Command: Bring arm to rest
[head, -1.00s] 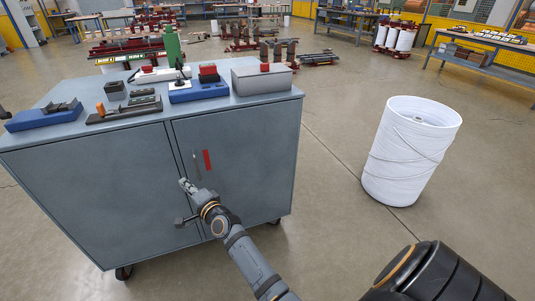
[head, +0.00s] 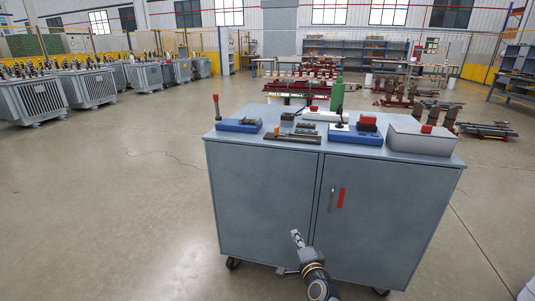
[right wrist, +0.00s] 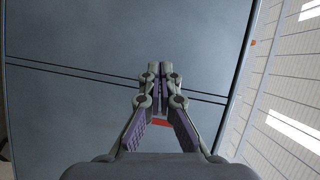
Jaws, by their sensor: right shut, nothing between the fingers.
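My right gripper (head: 297,238) is in front of the grey cabinet (head: 268,205), below the level of its top. Its arm comes in from the bottom edge. In the right wrist view the fingers (right wrist: 160,78) are shut with nothing between them. Behind them is the cabinet's door face (right wrist: 85,45), with the dark gap between the doors running across. I cannot tell how far the fingers are from the doors. My left gripper is not in view.
A dark handle and red strip (head: 341,198) are on the right door. Open floor (head: 110,220) lies to the left; transformers (head: 40,97) stand farther back.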

